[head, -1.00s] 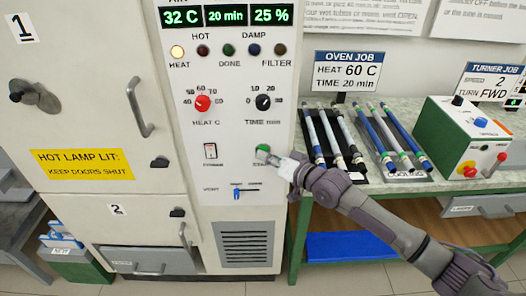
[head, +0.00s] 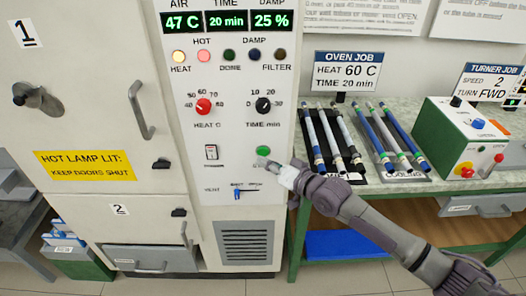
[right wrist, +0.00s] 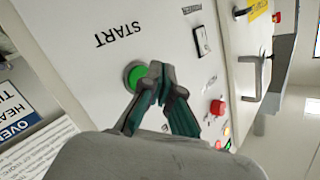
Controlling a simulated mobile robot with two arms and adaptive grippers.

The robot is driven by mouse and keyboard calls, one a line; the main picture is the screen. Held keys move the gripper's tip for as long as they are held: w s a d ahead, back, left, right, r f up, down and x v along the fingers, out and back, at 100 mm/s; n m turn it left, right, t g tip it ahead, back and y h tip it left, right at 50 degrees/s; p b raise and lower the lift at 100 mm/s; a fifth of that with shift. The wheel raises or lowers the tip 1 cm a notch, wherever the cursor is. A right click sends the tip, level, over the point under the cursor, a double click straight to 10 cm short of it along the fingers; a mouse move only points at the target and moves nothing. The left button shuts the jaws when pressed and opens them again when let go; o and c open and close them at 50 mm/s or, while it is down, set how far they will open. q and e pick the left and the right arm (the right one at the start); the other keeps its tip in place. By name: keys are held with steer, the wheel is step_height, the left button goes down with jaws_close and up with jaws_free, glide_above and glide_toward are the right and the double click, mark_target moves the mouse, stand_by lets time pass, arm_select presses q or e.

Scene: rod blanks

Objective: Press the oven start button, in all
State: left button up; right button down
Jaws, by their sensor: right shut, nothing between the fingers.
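The green round start button (head: 263,151) is on the white oven panel (head: 222,130), above the START label. It also shows in the right wrist view (right wrist: 133,76), partly hidden by the fingertips. My right gripper (head: 264,163) is shut and empty, its tips just below the button in the head view. I cannot tell how small the gap to the panel is. The oven display (head: 228,20) reads 47 C, 20 min and 25%. The yellow HEAT lamp (head: 179,56) and the pink-red HOT lamp (head: 204,56) are lit. My left gripper is out of view.
The red heat knob (head: 203,105) and black time knob (head: 263,104) are above. Rods lie on racks on the bench at right, beside the green turner box (head: 445,130).

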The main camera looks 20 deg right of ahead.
steer(key=s+p, duration=0.2)
steer(key=s+a+p, duration=0.1)
steer(key=s, duration=0.1)
steer(key=shift+s+a+p, duration=0.15)
steer(key=shift+s+p, duration=0.15)
steer(key=shift+p, duration=0.1)
stand_by(0.4)
steer(key=s+d+f+g+h, duration=0.2)
steer(key=s+d+f, duration=0.15)
steer(key=f, duration=0.75)
steer(key=s+d+f+g+h, duration=0.25)
steer(key=s+f, duration=0.25)
steer(key=f, duration=0.6)
steer(key=s+d+f+g+h, duration=0.1)
steer(key=s+d+f+h, duration=0.2)
steer(key=f, duration=0.8)
steer(key=s+a+f+n+g, duration=0.1)
steer(key=s+f, duration=0.5)
steer(key=s, duration=0.6)
steer(key=s+f+n+g, duration=0.1)
steer(key=s+f+g, duration=0.3)
steer(key=s, duration=0.9)
steer(key=s+a+f+n+g, duration=0.1)
steer(key=s+f+n+g, duration=0.1)
steer(key=s+f, duration=0.7)
steer(key=s+g, duration=0.1)
steer(key=s, duration=0.2)
steer(key=shift+s+a, duration=0.2)
steer(key=shift+a, duration=0.15)
